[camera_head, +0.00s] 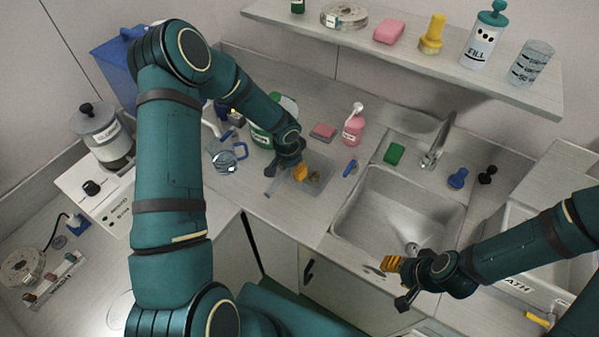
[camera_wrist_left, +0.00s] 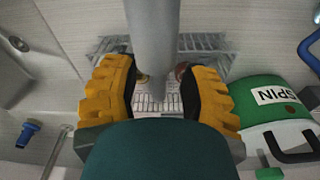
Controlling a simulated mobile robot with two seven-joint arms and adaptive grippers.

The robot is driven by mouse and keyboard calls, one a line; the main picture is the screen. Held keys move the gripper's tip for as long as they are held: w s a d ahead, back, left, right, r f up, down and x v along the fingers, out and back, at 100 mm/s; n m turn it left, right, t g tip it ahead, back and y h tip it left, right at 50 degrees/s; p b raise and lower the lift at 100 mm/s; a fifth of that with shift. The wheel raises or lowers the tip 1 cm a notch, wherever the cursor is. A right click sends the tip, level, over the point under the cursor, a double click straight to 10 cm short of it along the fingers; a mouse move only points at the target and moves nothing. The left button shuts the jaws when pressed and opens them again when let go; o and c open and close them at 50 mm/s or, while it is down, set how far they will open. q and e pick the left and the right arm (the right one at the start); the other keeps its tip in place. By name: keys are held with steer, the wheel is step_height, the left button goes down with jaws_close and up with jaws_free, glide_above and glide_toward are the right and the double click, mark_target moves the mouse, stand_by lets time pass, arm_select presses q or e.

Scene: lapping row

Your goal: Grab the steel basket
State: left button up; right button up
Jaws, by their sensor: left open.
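The steel basket (camera_head: 322,172) sits on the counter left of the sink, partly hidden by my left gripper (camera_head: 300,172). In the left wrist view its wire mesh (camera_wrist_left: 168,103) shows below and between the yellow fingers. A thick grey bar (camera_wrist_left: 153,35), which looks like the basket's handle, runs in from the top between the fingers of my left gripper (camera_wrist_left: 158,95). These fingers are open, one on each side of the bar; I cannot tell whether they touch it. Small items show inside the basket. My right gripper (camera_head: 391,265) is over the sink's front edge; its opening is unclear.
A green-and-white SPIN container (camera_wrist_left: 270,108) stands close beside the left gripper; a glass jug (camera_head: 225,158) is left of it. A pink bottle (camera_head: 353,127), pink sponge (camera_head: 322,132) and blue item (camera_head: 350,167) are nearby. The sink (camera_head: 395,212) is to the right.

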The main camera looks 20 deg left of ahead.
arm_select(q)
step_height(320, 180, down, 2)
steer(key=shift+w+f, duration=0.1)
steer(key=shift+w, duration=0.05)
jaws_close()
stand_by(0.3)
